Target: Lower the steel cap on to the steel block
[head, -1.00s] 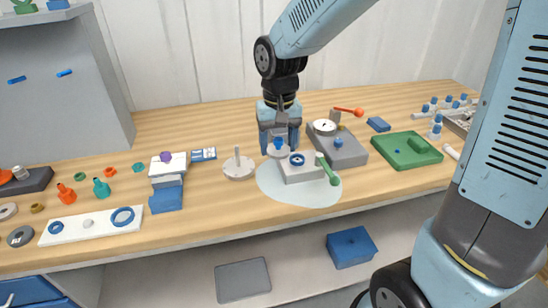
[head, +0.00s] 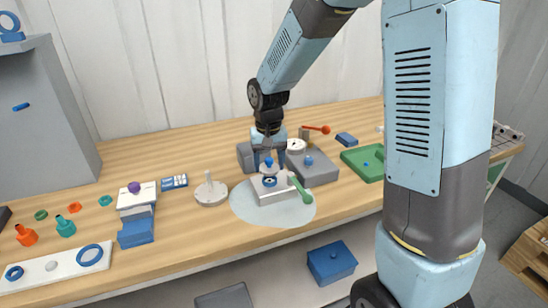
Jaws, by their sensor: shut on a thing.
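The steel block (head: 277,196) sits on a pale round mat (head: 243,207) on the wooden bench, with a blue ring (head: 269,182) on its top and a green-handled lever (head: 299,187) at its right. My gripper (head: 268,158) points down and is shut on the steel cap (head: 268,171), a grey disc with a blue knob. The cap is held over the blue ring on the block. A small gap seems to lie between them, but I cannot tell whether they touch. The fingertips are small and partly hidden.
A grey unit (head: 318,172) with a dial and a red-handled lever (head: 317,129) stands just behind and right. A round grey plate with a post (head: 211,191) is to the left. A green tray (head: 364,162) lies further right, partly behind my arm.

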